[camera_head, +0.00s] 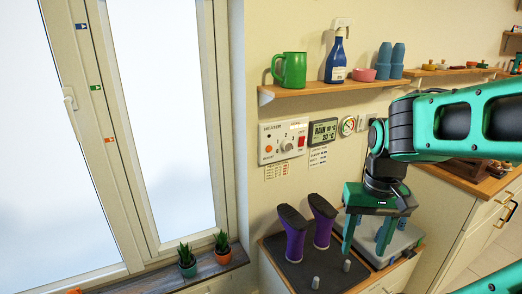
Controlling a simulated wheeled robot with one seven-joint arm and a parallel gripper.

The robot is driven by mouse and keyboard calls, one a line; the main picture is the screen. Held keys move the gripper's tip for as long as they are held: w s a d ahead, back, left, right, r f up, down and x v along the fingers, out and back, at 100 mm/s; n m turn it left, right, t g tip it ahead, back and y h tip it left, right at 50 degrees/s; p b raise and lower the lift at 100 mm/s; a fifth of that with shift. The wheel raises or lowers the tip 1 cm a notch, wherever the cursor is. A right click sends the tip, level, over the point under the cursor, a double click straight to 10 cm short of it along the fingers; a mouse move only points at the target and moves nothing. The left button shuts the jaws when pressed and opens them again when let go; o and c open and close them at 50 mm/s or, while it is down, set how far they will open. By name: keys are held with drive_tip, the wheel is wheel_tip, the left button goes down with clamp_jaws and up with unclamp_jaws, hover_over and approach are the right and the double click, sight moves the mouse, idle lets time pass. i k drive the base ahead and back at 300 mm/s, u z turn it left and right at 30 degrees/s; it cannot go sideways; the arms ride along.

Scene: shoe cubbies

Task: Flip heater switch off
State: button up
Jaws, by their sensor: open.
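The heater panel (283,140) is a white box on the wall below the shelf. The switch's position is too small to tell. My gripper (366,240) points downward, below and to the right of the panel, apart from it. Its fingers are spread over the grey device at the right of the cabinet top, and nothing shows held between them.
A wall shelf (305,91) above the panel holds a green mug (289,70), a blue bottle (336,60), a pink bowl and blue cups. A weather display (323,131) is right of the panel. Potted plants stand left.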

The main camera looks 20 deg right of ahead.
sight(302, 138)
drive_tip(key=k, duration=1.3)
drive_tip(key=z, duration=0.45)
drive_tip(key=i, duration=1.7)
drive_tip(key=u, duration=0.45)
